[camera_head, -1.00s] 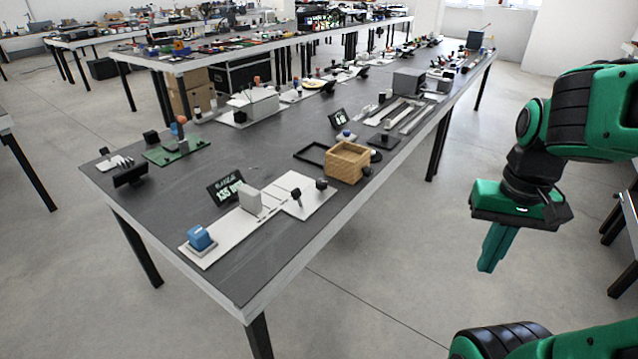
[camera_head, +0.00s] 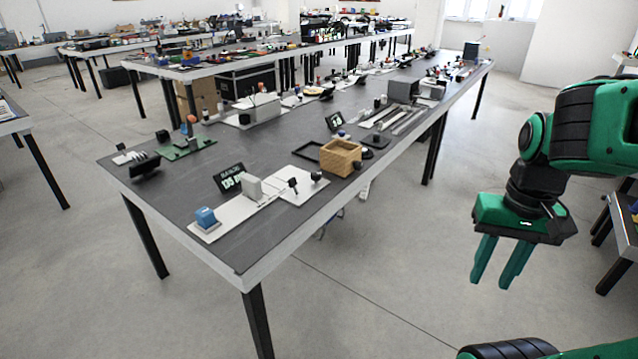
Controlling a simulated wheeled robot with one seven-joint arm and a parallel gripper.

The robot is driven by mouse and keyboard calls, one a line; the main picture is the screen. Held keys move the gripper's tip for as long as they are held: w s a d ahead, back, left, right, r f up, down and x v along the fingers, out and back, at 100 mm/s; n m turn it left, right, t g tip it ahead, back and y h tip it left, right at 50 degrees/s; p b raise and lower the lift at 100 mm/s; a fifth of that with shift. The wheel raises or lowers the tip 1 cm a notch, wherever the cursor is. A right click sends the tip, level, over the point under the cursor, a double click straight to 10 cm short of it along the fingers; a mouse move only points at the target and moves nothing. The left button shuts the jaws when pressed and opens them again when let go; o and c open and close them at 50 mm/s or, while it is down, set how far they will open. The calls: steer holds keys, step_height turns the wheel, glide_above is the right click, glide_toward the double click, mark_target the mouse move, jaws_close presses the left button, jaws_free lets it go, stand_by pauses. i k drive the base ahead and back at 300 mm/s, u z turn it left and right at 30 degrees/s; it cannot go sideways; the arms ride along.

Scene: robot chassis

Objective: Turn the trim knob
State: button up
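My gripper (camera_head: 491,283) hangs over the floor to the right of the long dark table, empty and well away from everything on it. Its two green fingers are apart. A white panel (camera_head: 289,189) near the table's front carries two small black knobs, one upright (camera_head: 293,184) and one at the panel's right corner (camera_head: 316,176). Another dark knob (camera_head: 357,164) sits by the wooden box (camera_head: 340,156). No label is readable, so I cannot tell which is the trim knob.
The long table (camera_head: 270,225) holds a blue block (camera_head: 205,217), a small display (camera_head: 229,179), a green board (camera_head: 188,149) and several other devices. Its right edge faces my arm. The floor (camera_head: 375,270) between the table and my gripper is clear.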

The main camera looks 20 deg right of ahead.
mark_target(316, 177)
steer(key=u, duration=0.4)
steer(key=i, duration=1.2)
steer(key=z, duration=0.6)
